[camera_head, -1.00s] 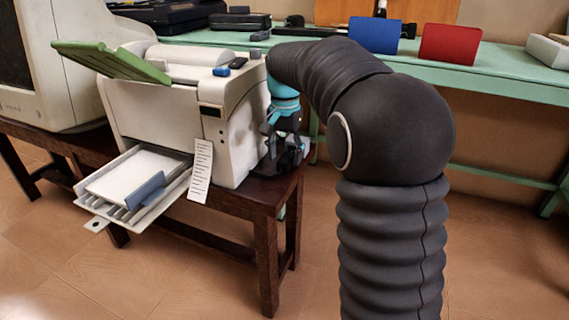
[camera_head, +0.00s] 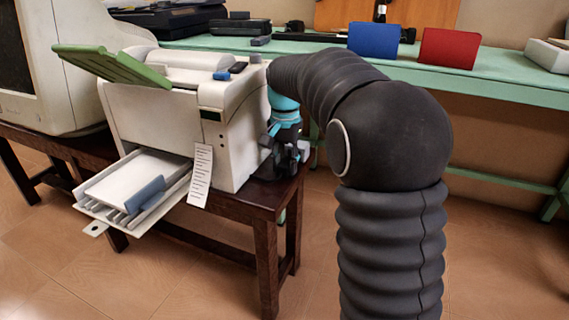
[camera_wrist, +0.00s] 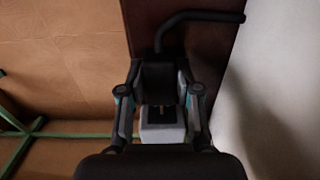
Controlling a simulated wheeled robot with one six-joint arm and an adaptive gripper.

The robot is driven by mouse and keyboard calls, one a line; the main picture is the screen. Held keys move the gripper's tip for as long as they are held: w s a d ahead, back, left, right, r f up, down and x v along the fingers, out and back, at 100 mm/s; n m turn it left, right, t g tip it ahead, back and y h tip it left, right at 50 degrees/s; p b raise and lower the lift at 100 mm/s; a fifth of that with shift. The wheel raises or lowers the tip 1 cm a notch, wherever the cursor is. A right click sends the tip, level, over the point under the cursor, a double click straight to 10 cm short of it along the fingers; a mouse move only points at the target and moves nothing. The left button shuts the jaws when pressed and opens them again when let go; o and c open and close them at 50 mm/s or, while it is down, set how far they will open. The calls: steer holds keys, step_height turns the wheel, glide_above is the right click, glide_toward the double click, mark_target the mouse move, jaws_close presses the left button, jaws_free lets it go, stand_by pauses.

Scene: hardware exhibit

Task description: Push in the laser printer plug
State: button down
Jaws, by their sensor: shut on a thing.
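The laser printer (camera_head: 165,115) is off-white with a raised green lid and an extended paper tray. It stands on a dark brown table. My gripper (camera_head: 286,155) is low beside the printer's right side, over the table's right end. In the wrist view, my gripper (camera_wrist: 159,92) is shut on a dark plug (camera_wrist: 158,78). A thick black cable (camera_wrist: 200,17) leaves the plug and bends right towards the printer's pale side. A light grey block (camera_wrist: 163,131) with a dark face lies just below the plug. A small brass-coloured piece shows between them; how deep the plug sits is unclear.
The brown table (camera_head: 245,197) ends just right of my gripper. A green bench (camera_head: 500,78) stands behind, with blue (camera_head: 374,37) and red (camera_head: 449,46) panels. A bulky off-white monitor (camera_head: 70,70) stands left of the printer. Tiled floor is open in front.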

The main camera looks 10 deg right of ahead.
steer(key=shift+w+d+r+p, duration=0.25)
steer(key=shift+w+d+p, duration=0.5)
steer(key=shift+w+p, duration=0.35)
steer(key=shift+w+d+f, duration=0.2)
steer(key=shift+w, duration=0.1)
steer(key=c, duration=0.8)
jaws_free()
steer(key=shift+d, duration=0.2)
steer(key=shift+a, duration=0.15)
step_height(320, 180, up, 12)
